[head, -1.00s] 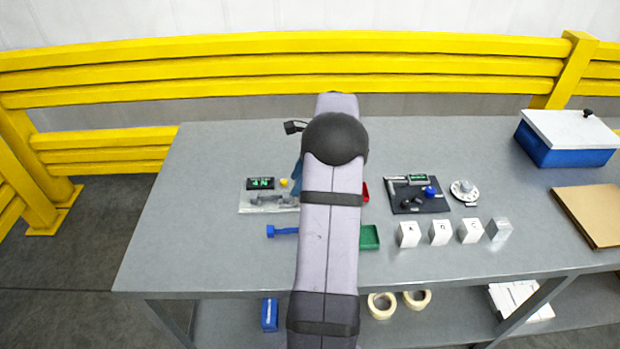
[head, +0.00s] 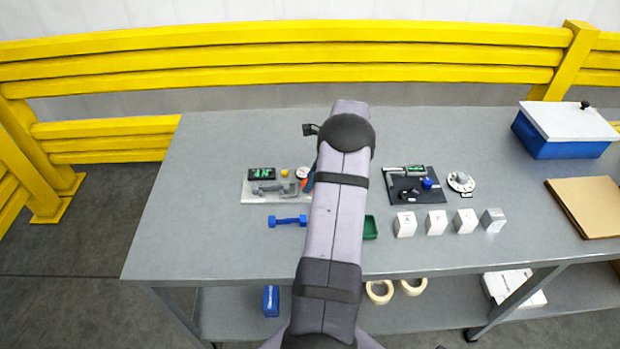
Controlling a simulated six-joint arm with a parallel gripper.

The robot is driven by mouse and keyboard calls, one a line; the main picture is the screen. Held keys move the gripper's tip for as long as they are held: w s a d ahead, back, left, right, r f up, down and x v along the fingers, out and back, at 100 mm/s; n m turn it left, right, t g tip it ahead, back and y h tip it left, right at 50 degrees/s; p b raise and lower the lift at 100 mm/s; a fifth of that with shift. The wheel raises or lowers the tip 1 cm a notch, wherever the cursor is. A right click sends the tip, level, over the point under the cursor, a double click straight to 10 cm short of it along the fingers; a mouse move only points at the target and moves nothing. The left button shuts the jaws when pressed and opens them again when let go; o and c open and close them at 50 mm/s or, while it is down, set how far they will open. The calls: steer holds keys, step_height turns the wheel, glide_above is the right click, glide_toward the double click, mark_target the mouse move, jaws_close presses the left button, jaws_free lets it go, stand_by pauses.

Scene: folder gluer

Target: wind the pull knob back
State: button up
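Two small device boards lie on the grey table. The light board (head: 250,198) on the left carries a dark unit with a green display (head: 262,174), a yellow knob (head: 284,172), a round dial (head: 302,172) and grey fittings (head: 268,188). The dark board (head: 432,203) on the right carries another green display (head: 415,170), a blue knob (head: 428,183) and a black part (head: 408,193). I cannot tell which part is the pull knob. My arm stretches over the table just right of the light board; it hides my gripper's fingers. A blue and orange sliver shows beside the arm, too small to identify.
A blue dumbbell-shaped piece (head: 287,221) lies before the light board, and a green tray (head: 370,228) right of my arm. A white dial disc (head: 461,182), several white blocks (head: 436,223), a blue box (head: 560,140) and a brown folder (head: 588,208) stand right. A yellow barrier (head: 290,62) runs behind.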

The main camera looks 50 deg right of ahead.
steer(key=shift+x, duration=0.75)
steer(key=shift+c, duration=0.7)
steer(key=c, duration=0.6)
steer(key=shift+c, duration=0.2)
steer(key=n+y+b, duration=0.1)
steer(key=n, duration=0.2)
steer(key=shift+w+d+n+g, duration=0.1)
steer(key=shift+d+n+g, duration=0.05)
steer(key=shift+n+g, duration=0.2)
steer(key=shift+w+n+g+y+b, duration=0.1)
steer(key=shift+n+g+y+b, duration=0.45)
steer(key=shift+n, duration=1.6)
steer(key=shift+r, duration=0.1)
